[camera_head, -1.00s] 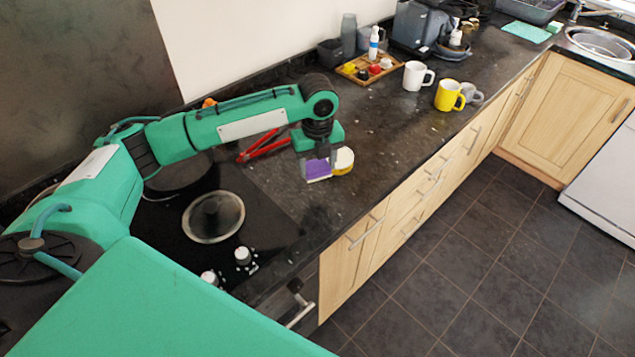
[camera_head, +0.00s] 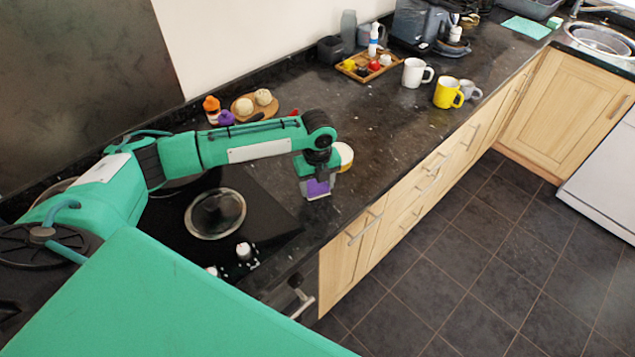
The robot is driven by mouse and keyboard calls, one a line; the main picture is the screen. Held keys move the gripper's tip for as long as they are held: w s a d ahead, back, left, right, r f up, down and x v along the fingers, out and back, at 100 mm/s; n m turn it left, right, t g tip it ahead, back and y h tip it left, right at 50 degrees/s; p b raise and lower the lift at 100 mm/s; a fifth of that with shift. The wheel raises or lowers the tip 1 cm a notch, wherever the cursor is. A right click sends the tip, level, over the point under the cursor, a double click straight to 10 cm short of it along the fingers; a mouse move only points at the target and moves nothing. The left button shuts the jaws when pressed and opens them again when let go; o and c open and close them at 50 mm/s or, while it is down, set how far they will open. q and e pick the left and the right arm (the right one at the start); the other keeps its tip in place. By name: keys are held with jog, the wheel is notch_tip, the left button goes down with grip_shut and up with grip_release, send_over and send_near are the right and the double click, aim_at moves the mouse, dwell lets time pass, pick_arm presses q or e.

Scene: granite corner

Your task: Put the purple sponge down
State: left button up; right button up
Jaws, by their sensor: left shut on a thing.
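The purple sponge (camera_head: 318,187) is between the fingers of my left gripper (camera_head: 317,184), which points down over the dark granite counter (camera_head: 375,160), close to its front edge. The gripper is shut on the sponge. I cannot tell whether the sponge's underside touches the counter. My right gripper is not in view.
A round white-and-yellow thing (camera_head: 344,156) stands just behind the gripper. The hob with a glass lid (camera_head: 215,213) lies to the left. A yellow mug (camera_head: 447,93) and white mug (camera_head: 416,73) stand farther right. Counter between them and the gripper is clear.

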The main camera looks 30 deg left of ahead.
aim_at(318, 187)
pick_arm(q)
jog(key=o, duration=0.9)
jog(key=shift+o, duration=0.2)
notch_tip(318, 187, up, 12)
jog(key=b, duration=0.3)
jog(key=shift+r, duration=0.15)
